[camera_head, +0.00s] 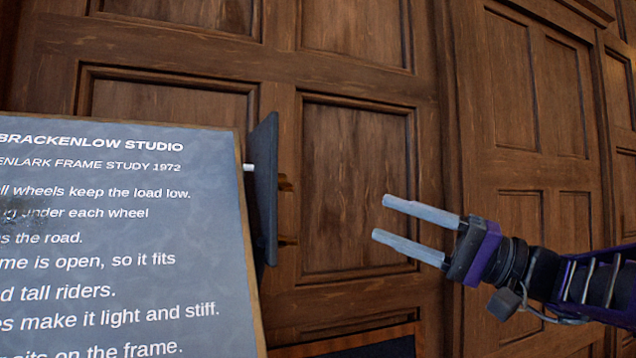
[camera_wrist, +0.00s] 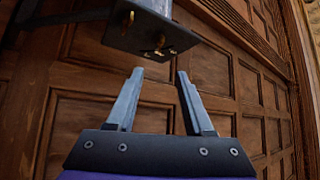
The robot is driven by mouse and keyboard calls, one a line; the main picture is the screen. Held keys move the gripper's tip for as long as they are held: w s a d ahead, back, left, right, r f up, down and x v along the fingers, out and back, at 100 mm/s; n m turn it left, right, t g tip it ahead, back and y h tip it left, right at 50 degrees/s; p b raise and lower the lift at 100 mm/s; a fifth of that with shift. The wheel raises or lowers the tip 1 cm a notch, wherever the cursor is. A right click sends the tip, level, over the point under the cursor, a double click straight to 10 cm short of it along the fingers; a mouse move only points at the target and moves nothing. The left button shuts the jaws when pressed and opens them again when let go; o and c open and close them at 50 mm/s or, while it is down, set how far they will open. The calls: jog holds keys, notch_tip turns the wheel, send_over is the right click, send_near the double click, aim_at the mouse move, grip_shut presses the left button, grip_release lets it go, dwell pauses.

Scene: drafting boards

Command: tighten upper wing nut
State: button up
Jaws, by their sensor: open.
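The upper wing nut (camera_head: 285,183) is a small brass piece on the right face of a dark upright plate (camera_head: 266,195) beside the board. A second, lower brass wing nut (camera_head: 288,240) sits below it on the same plate. Brass fittings on the plate (camera_wrist: 150,30) also show at the top of the wrist view; I cannot tell there which is the upper nut. My gripper (camera_head: 380,217) is open and empty, to the right of the plate, fingers pointing left towards it. Its fingers (camera_wrist: 160,72) are apart in the wrist view, touching nothing.
A grey board with white lettering (camera_head: 120,240) and a wooden edge fills the left, next to the plate. A short white rod (camera_head: 249,168) shows between them. A wood-panelled wall (camera_head: 360,170) stands behind. A dark wood-edged panel (camera_head: 375,347) is at the bottom. The space between gripper and plate looks clear.

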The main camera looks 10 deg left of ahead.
aim_at(291, 184)
jog(key=p+x, duration=0.1)
jog(key=x, duration=1.5)
grip_shut()
jog(key=shift+r, duration=0.1)
